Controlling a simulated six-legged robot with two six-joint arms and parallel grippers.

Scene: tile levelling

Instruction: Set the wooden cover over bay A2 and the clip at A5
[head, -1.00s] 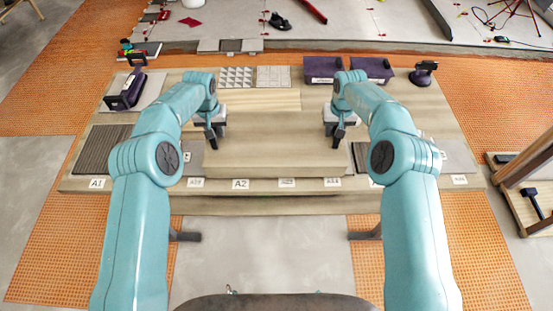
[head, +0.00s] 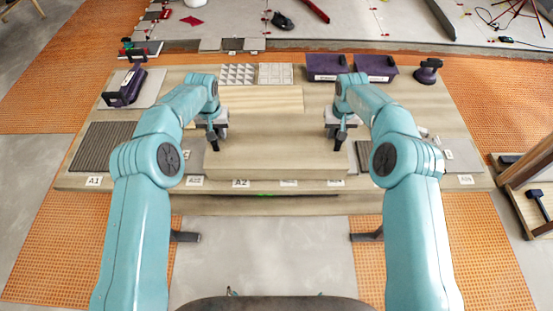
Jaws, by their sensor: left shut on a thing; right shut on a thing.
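The wooden cover (head: 275,145) is a broad pale box-like piece at the middle of the bench, behind the A2 label (head: 240,183). My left gripper (head: 212,140) is shut on its left side. My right gripper (head: 338,140) is shut on its right side. The cover looks level; whether it touches the bench top is hard to tell. It hides whatever lies beneath it. I cannot make out the clip or a readable A5 label; my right forearm hides part of the bench's right side.
The bench (head: 80,180) has a dark ribbed panel (head: 100,147) at A1. At the back are a purple-handled tool (head: 128,88), white tiles (head: 238,74), two purple bins (head: 325,67) and a purple round tool (head: 428,70). A wooden rack (head: 530,190) stands at right.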

